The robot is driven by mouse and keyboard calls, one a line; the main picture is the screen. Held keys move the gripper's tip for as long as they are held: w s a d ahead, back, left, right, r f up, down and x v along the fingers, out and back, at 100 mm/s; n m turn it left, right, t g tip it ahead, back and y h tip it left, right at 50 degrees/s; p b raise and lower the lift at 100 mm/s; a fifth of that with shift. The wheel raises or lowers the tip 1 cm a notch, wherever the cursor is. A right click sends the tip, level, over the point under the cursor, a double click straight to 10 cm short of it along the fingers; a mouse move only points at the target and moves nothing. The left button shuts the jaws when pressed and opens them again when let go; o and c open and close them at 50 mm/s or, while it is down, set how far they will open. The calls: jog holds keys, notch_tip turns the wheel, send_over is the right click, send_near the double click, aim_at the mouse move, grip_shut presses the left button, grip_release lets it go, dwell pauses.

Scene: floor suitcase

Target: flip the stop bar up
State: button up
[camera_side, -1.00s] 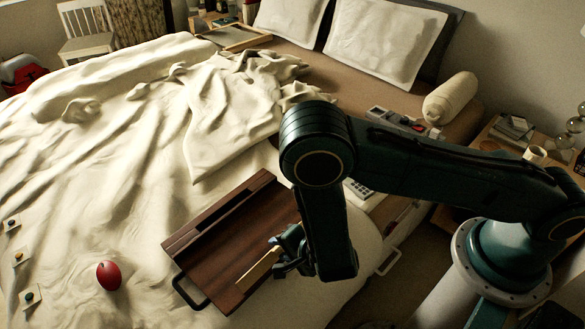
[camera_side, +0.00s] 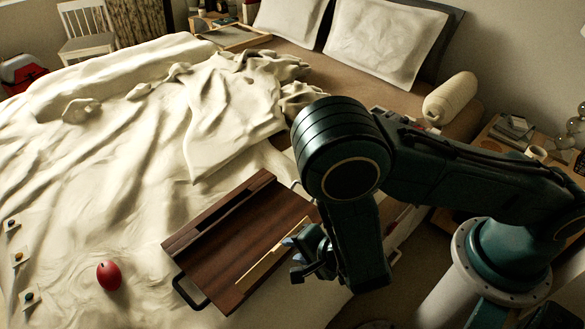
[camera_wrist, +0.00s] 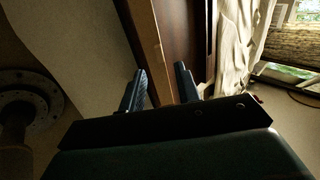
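A dark brown wooden tray (camera_side: 222,262) with black side handles lies on the bed's near edge. The pale wooden stop bar (camera_side: 262,267) runs along the tray's right side. I cannot tell how far it is tilted. My gripper (camera_side: 296,256) is just right of the bar and partly hides the view around it. In the wrist view my gripper (camera_wrist: 160,82) shows two spread fingers with nothing held between them. The stop bar (camera_wrist: 156,40) runs up the picture beyond the gap between the fingers, beside the dark tray (camera_wrist: 182,40). Contact with the bar cannot be told.
A red egg-shaped object (camera_side: 110,275) lies on the bed left of the tray. Small square items (camera_side: 18,257) lie at the bed's left side. Rumpled white bedding (camera_side: 120,170) covers the area behind the tray. A nightstand (camera_side: 483,142) stands at the right.

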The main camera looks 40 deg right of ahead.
jog(key=shift+s+r, duration=0.5)
jog(key=shift+w, duration=0.1)
grip_shut()
notch_tip(320, 180, down, 3)
jog(key=w+n+g+h, duration=0.3)
jog(key=g, duration=0.1)
jog(key=w+a+r+n+g+y, duration=0.2)
jog(key=w+a+r+n+g, duration=0.3)
jog(key=n, duration=1)
jog(key=shift+w+a+r+g, duration=0.35)
jog(key=shift+w+r+g, duration=0.45)
jog(key=shift+w, duration=0.3)
